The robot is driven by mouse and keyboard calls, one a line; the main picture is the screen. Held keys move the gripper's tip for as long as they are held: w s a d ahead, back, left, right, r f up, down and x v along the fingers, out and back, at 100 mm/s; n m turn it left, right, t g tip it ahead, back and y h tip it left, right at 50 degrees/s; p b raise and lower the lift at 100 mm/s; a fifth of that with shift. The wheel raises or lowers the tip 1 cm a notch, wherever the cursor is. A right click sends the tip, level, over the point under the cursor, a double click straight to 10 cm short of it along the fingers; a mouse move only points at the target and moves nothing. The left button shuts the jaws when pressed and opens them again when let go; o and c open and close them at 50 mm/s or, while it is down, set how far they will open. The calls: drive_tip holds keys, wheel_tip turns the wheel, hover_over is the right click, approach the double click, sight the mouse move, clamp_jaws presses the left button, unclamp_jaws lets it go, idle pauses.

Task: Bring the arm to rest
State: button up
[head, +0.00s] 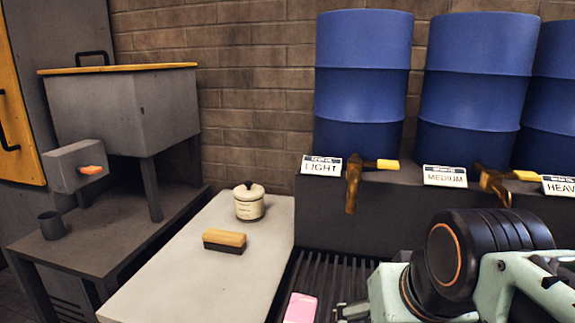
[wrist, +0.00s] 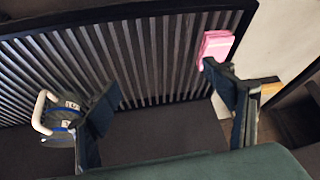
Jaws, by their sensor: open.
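My gripper (wrist: 160,90) is open and empty in the wrist view, its two dark fingers spread wide above a ribbed grate (wrist: 155,55). A pink block (wrist: 216,45) lies at the grate's edge, just beyond the right fingertip. A blue and grey container with a white handle (wrist: 45,112) is left of the left finger, which partly covers it. In the head view, my arm fills the lower right, and only a bit of the gripper (head: 348,312) shows at the bottom edge, right of the pink block (head: 300,308).
Blue drums (head: 362,80) labelled light, medium and heavy stand at the back right, with brass taps (head: 353,185) sticking out. A pale table (head: 170,260) holds a lidded jar (head: 249,203) and a brush (head: 224,240). A grey tank (head: 125,110) stands left.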

wheel_tip(320, 180, up, 31)
drive_tip(key=s+p, duration=0.2)
drive_tip(key=p, duration=3.2)
drive_tip(key=shift+d, duration=0.2)
